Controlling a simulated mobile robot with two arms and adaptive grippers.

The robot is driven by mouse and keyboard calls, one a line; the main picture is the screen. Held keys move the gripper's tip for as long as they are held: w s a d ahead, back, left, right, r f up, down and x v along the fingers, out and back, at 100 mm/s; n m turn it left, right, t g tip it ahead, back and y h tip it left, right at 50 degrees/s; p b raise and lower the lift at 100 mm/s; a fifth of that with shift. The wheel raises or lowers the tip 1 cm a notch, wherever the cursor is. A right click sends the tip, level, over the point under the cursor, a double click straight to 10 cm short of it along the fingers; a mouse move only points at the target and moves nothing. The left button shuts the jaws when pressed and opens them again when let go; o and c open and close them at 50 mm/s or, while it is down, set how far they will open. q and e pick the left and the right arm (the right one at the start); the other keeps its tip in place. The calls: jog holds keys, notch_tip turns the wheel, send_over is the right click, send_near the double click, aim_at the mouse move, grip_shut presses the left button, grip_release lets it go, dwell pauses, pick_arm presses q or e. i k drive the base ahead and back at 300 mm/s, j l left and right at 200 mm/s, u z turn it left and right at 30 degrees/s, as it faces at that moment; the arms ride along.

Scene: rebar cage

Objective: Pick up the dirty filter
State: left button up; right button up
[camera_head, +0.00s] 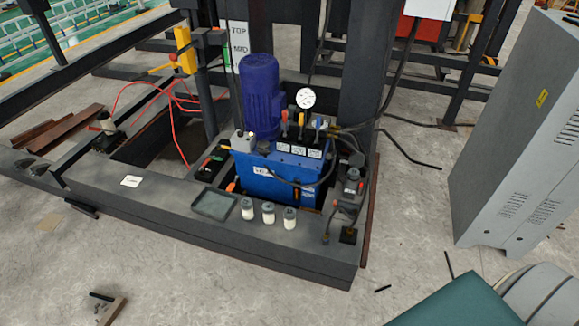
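Three small white cylinders with grey caps, which look like filters, stand upright in a row on the front ledge of the dark steel frame: a left one (247,209), a middle one (268,213) and a right one (290,218). I cannot tell from here which filter is dirty. A shallow dark grey-green tray (214,204) lies just left of them and looks empty. Neither of my grippers is in view.
A blue hydraulic unit (280,175) with a motor (261,95) and gauge (306,98) stands behind the filters. A grey cabinet (510,130) stands at right. Red hoses (150,85) hang at left. Concrete floor (190,285) in front is mostly clear.

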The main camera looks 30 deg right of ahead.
aim_at(353, 172)
jog(key=i+l+u, duration=0.1)
jog(key=l+u, duration=0.35)
jog(key=l, duration=0.65)
jog(key=l+u, duration=0.5)
jog(key=l, duration=0.65)
